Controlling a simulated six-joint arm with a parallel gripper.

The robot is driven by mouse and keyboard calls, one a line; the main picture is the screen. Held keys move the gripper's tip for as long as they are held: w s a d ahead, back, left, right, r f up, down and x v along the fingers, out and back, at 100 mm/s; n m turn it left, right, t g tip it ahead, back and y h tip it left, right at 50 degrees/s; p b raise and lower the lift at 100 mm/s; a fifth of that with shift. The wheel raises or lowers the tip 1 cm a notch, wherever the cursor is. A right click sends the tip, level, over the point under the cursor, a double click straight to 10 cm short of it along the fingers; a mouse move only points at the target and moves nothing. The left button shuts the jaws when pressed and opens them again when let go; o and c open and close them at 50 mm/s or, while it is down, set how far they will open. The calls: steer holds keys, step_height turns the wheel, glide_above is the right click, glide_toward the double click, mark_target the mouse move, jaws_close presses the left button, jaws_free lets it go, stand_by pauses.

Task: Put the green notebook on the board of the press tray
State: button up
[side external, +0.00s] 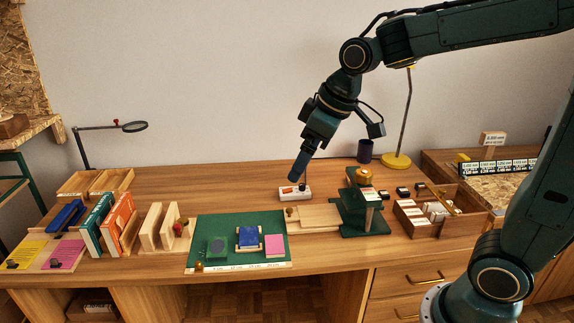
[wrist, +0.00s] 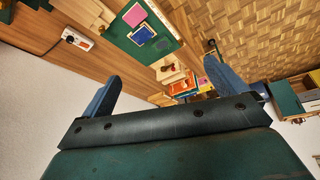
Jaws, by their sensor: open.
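A small green notebook (side external: 216,246) lies on the left part of the green mat (side external: 205,225), with a darker round mark on it. Its green makes it hard to pick out against the mat in the wrist view. The press tray has a pale wooden board (side external: 318,216) to the right of the mat, beside a dark green press (side external: 364,218). My gripper (side external: 299,180) points down above the table behind the board, close to a white switch box. In the wrist view my gripper (wrist: 161,70) has its two blue fingers wide apart with nothing between them.
A blue notebook (side external: 248,236) and a pink notebook (side external: 275,245) share the mat. The white switch box (side external: 294,193) is near my gripper. Upright green and orange books (side external: 118,222) and wooden blocks stand left; a compartment box (side external: 430,221) is right. The table behind the mat is clear.

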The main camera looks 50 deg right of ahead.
steer(key=s+d+m+t+h, duration=0.1)
steer(key=s+m, duration=0.2)
steer(key=s, duration=1.5)
steer(key=shift+d+m, duration=0.35)
steer(key=shift+m, duration=0.05)
steer(key=shift+c, duration=1.1)
steer(key=shift+w, duration=0.1)
